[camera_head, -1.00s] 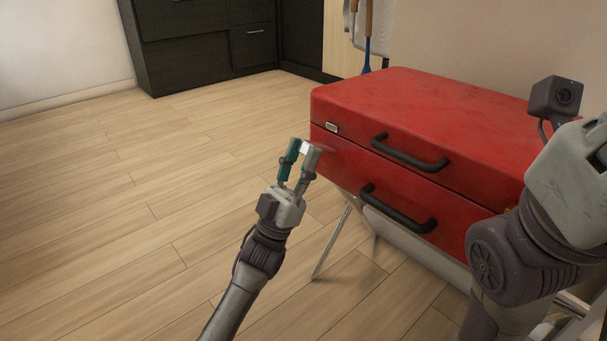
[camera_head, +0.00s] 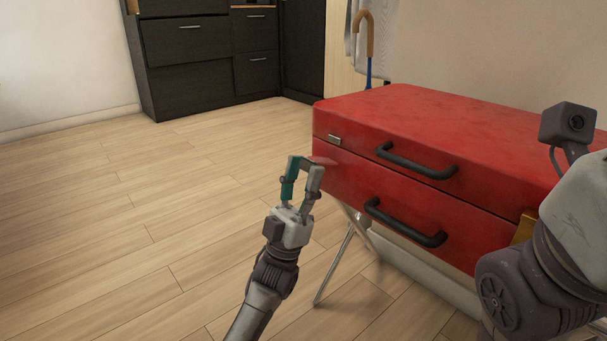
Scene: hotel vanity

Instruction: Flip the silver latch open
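The silver latch (camera_head: 335,140) is a small metal plate at the left end of the red case's (camera_head: 450,120) front, near the seam under its lid. Whether it is flipped open is too small to tell. My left gripper (camera_head: 306,163) points up, just left of and below the latch in the picture. A gap separates it from the latch in the picture; its depth is unclear. One finger shows green, the other grey; their tips look close together, and I see nothing held. My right arm comes in at the right, but its fingers do not show.
The case has two black handles (camera_head: 417,165) on its front and stands on a folding metal stand (camera_head: 335,262). A gold-coloured piece (camera_head: 526,226) shows beside my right arm. Dark cabinets (camera_head: 195,50) and an umbrella (camera_head: 366,35) are behind. The floor at left is clear.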

